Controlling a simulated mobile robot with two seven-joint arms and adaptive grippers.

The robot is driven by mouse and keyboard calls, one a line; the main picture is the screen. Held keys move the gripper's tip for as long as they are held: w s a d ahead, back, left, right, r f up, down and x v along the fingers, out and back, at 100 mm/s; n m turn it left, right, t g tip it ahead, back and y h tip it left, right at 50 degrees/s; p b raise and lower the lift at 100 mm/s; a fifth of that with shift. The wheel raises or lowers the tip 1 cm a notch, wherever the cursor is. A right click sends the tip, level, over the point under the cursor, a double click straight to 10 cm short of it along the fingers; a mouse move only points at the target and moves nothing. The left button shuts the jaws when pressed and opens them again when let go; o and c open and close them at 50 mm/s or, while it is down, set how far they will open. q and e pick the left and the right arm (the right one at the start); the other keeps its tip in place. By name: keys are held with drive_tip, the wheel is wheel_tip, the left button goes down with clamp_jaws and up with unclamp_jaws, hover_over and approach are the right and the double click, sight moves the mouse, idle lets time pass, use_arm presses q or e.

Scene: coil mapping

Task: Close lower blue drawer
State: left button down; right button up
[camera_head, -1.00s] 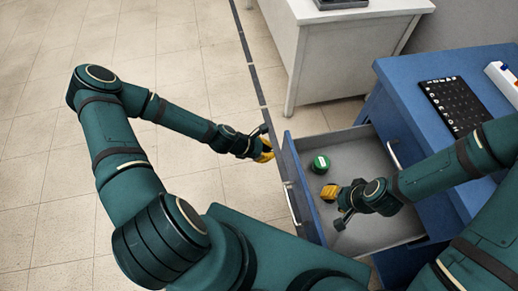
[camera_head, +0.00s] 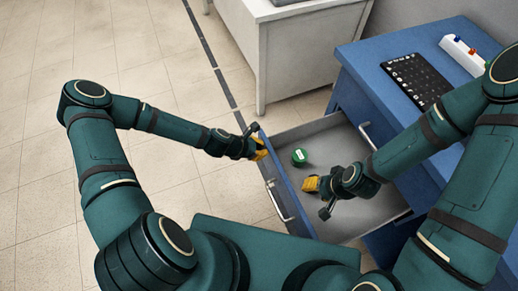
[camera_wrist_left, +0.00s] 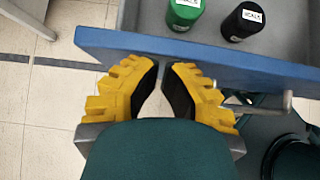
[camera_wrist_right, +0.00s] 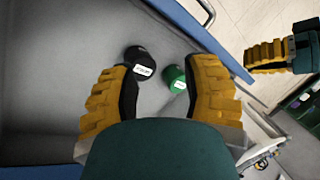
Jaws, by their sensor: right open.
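The lower blue drawer (camera_head: 283,190) is pulled out of the blue cabinet, its grey inside showing. Its front panel carries a bar handle (camera_head: 277,200). My left gripper (camera_head: 262,148) is outside the drawer, at the far end of the front panel. In the left wrist view its yellow fingers (camera_wrist_left: 161,68) come together at the tips, close to the panel's edge (camera_wrist_left: 220,55); I cannot tell whether they touch it. My right gripper (camera_head: 310,184) is over the drawer's inside. The right wrist view shows its fingers (camera_wrist_right: 163,85) apart and empty.
A green can (camera_head: 299,157) and a black can (camera_wrist_right: 138,60) stand in the drawer. The blue cabinet top (camera_head: 375,65) holds a black panel (camera_head: 415,80) and a white box (camera_head: 465,52). A white table (camera_head: 290,45) stands behind. The floor left of the drawer is clear.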

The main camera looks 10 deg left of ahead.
use_arm(q)
drive_tip(key=w+d+b, duration=0.1)
drive_tip(key=w+d, duration=0.7)
drive_tip(key=d, duration=0.3)
drive_tip(key=w+d+b, duration=0.1)
drive_tip(key=w+d, duration=0.8)
drive_tip(key=d, duration=0.3)
drive_tip(key=shift+d, duration=0.15)
use_arm(e)
drive_tip(key=shift+w+d+f, duration=0.95)
drive_tip(key=shift+d+f, duration=0.1)
drive_tip(key=shift+f, duration=0.1)
